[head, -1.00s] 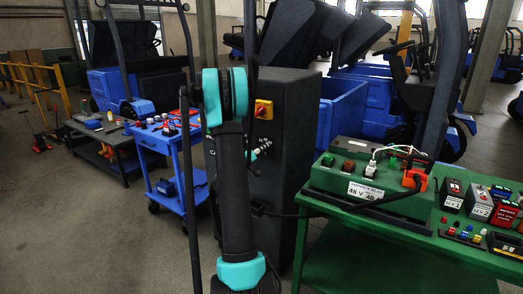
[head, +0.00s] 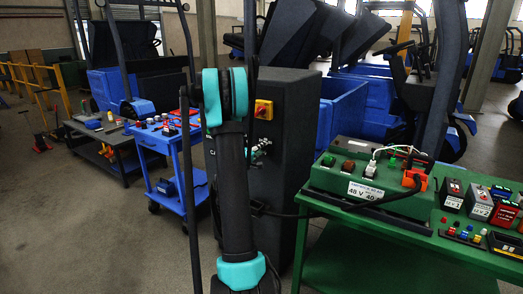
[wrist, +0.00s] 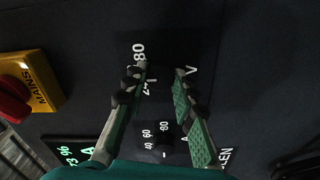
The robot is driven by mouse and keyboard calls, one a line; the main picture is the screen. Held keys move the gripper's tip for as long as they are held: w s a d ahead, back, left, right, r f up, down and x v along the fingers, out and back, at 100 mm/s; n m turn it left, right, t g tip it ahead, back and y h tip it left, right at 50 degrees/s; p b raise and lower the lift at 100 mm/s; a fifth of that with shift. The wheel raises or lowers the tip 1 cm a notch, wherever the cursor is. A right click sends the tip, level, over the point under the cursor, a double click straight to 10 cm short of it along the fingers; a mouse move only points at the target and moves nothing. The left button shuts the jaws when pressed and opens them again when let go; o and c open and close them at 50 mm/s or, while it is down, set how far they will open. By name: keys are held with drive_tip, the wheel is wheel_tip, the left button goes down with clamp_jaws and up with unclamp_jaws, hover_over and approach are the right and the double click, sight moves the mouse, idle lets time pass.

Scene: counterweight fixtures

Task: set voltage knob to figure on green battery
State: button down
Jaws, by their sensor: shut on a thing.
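The green battery (head: 372,188) sits on the green table at the right of the head view. Its white label (head: 366,192) reads 48 V, with a 40 after it. The dark cabinet (head: 290,130) stands left of it. In the wrist view my gripper (wrist: 157,76) has one finger on each side of the dark voltage knob (wrist: 163,80) and is shut on it. The marks 80, 24 and V show around it; the knob's pointer and other marks are dark or hidden. In the head view my gripper (head: 261,149) is partly hidden behind my arm.
A second knob (wrist: 166,146) marked 40, 60, 80 and A lies just below. The yellow and red MAINS switch (wrist: 22,88) is at the left, with a green-lit display (wrist: 82,152) below. A blue cart (head: 168,150) stands left of my arm.

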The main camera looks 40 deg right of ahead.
idle(0.3)
drive_tip(key=c, duration=1.2)
unclamp_jaws()
drive_tip(key=shift+a, duration=0.1)
drive_tip(key=v, duration=1.2)
drive_tip(key=s+a+f+g+y, duration=0.1)
drive_tip(key=s+a+f+y, duration=0.3)
drive_tip(key=s+a, duration=0.4)
drive_tip(key=s+a+f+m+y, duration=0.1)
drive_tip(key=s+a+f+y, duration=0.3)
drive_tip(key=a, duration=0.9)
drive_tip(key=s+a+f+g+y, duration=0.1)
drive_tip(key=s+a+f+y, duration=0.3)
drive_tip(key=s+a+y, duration=0.4)
drive_tip(key=shift+s+a+g+y, duration=0.15)
drive_tip(key=shift+s+a, duration=0.65)
drive_tip(key=shift+s, duration=0.2)
drive_tip(key=shift+s+a+g+y, duration=0.15)
drive_tip(key=shift+s+a, duration=0.7)
drive_tip(key=shift+s, duration=0.15)
